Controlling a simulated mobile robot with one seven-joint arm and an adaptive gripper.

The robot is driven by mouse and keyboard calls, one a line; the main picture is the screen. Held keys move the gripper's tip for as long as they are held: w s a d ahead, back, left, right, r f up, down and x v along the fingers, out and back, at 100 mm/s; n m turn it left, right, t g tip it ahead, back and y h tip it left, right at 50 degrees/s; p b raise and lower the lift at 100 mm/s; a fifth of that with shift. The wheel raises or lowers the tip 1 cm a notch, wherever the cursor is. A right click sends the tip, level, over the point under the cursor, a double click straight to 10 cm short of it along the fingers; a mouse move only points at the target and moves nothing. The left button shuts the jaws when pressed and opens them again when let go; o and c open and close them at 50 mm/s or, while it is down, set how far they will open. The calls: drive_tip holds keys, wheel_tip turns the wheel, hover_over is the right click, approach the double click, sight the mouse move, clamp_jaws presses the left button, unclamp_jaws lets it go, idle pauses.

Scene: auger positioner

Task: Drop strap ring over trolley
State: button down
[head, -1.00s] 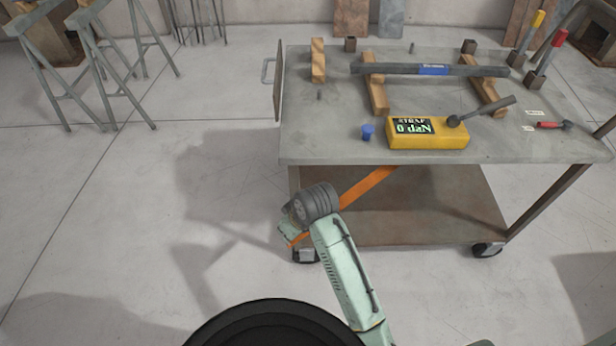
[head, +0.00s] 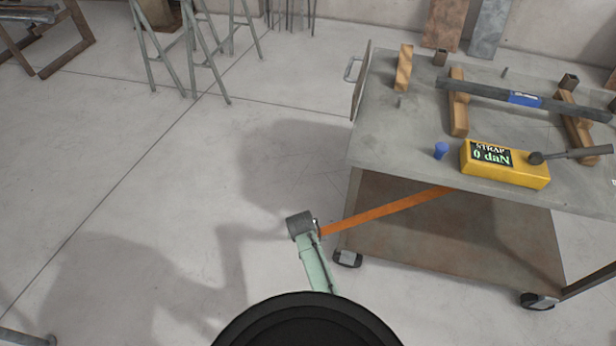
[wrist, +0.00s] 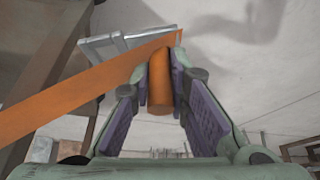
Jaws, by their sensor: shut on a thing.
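The trolley (head: 460,238) is a grey-topped steel cart on castors, at the right in the head view. An orange strap (head: 385,210) runs from under its top, down and left to the end of my arm. In the wrist view the strap (wrist: 75,92) crosses from the left edge to the fingertips. My gripper (wrist: 160,75) is shut on a short orange cylinder (wrist: 160,82) at the strap's end. I cannot tell whether this is the strap ring. In the head view my arm hides the jaws, left of the trolley.
On the trolley top are a yellow box reading "STRAP 0 daN" (head: 505,164), a blue peg (head: 441,150), a wooden block (head: 403,67) and a dark bar on wooden blocks. Metal trestles (head: 195,45) stand behind.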

drive_tip(key=w+a+r, duration=0.3)
drive_tip(key=w+r, duration=0.3)
drive_tip(key=w, duration=0.1)
drive_tip(key=shift+r, duration=0.3)
